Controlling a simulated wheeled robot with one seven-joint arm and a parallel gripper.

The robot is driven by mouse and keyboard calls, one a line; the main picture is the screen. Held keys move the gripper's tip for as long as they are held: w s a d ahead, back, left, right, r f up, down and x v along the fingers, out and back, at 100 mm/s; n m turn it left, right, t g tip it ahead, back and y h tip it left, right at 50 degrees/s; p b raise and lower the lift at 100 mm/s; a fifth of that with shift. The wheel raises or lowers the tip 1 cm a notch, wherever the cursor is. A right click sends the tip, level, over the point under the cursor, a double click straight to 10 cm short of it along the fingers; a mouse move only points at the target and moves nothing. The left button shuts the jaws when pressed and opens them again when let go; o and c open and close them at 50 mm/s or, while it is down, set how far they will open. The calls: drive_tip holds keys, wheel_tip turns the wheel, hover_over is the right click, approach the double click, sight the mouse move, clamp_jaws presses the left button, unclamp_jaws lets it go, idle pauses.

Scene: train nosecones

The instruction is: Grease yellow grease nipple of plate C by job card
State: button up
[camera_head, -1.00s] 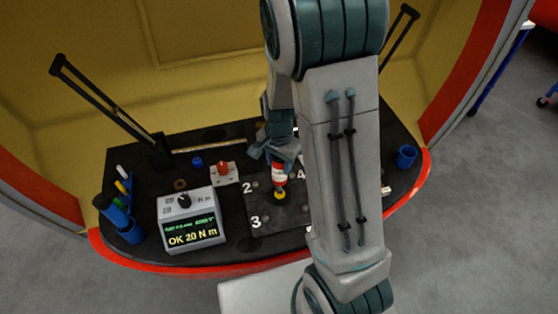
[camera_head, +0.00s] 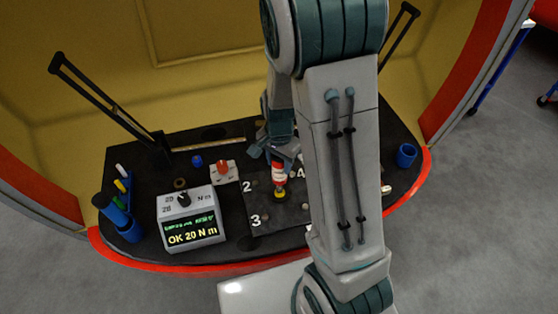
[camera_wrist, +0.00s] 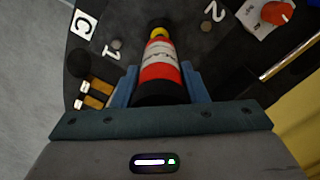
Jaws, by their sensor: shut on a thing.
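My gripper (camera_head: 276,150) is shut on a red grease tool (camera_head: 278,173) with a pale label band. The tool points down over the dark plate (camera_head: 288,214), which has white numbers and round bolt heads. In the wrist view the tool (camera_wrist: 160,65) sits between the blue fingers (camera_wrist: 160,88), and a white C label (camera_wrist: 84,24) shows at upper left. A yellow part (camera_head: 279,194) shows at the tool's lower end. I cannot tell whether it is the tool's nozzle or the nipple, nor whether they touch. My arm hides the plate's right side.
A grey torque display (camera_head: 191,222) reads OK 20 N m. A box with a red knob (camera_head: 223,171) stands behind it. Black levers (camera_head: 108,105) rise from the console.

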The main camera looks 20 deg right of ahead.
drive_tip(key=shift+f, duration=0.3)
idle(0.5)
drive_tip(key=shift+r+p, duration=2.1)
drive_tip(key=shift+r, duration=1.3)
drive_tip(key=shift+f+b, duration=0.1)
drive_tip(key=shift+b, duration=0.2)
